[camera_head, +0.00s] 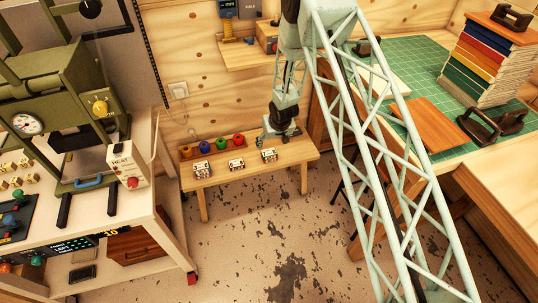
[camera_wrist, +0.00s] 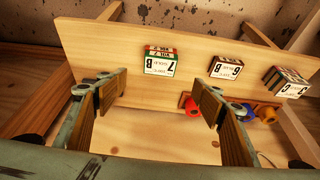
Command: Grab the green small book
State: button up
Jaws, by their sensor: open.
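Three small labelled book blocks stand on a low wooden bench. In the wrist view, the left block (camera_wrist: 160,61) has a green band and a red band above a white label marked 7 B; in the head view it is the rightmost block (camera_head: 269,156). The green band is the only green I make out on the blocks. My gripper (camera_wrist: 160,97) is open and empty, its wooden-padded fingers apart, with the block beyond and between them in the picture. In the head view my gripper (camera_head: 280,130) hangs over the bench's right part; its fingertips are hard to make out.
The middle block (camera_wrist: 226,67) and right block (camera_wrist: 286,81) stand beside it on the bench (camera_head: 305,152). Coloured spools, including a red one (camera_wrist: 192,106), sit along the bench's wall side. A green cutting mat (camera_head: 420,58) and a tall book stack (camera_head: 492,62) are on the right table.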

send_over(269, 152)
jog(key=s, duration=0.2)
jog(key=shift+s+d+f+b, duration=0.1)
jog(key=shift+d+f+b, duration=0.05)
jog(key=shift+f, duration=1.1)
jog(key=shift+w+d+f+b, duration=0.1)
jog(key=shift+f+b, duration=0.05)
jog(key=shift+f, duration=1.1)
jog(key=shift+s+d+f+b, duration=0.1)
jog(key=shift+d+f+b, duration=0.05)
jog(key=shift+f, duration=1.1)
jog(key=shift+b+x, duration=0.45)
jog(key=shift+x, duration=2.1)
jog(key=shift+s, duration=0.1)
jog(key=c, duration=0.9)
jog(key=shift+r, duration=0.15)
jog(key=shift+c, duration=0.2)
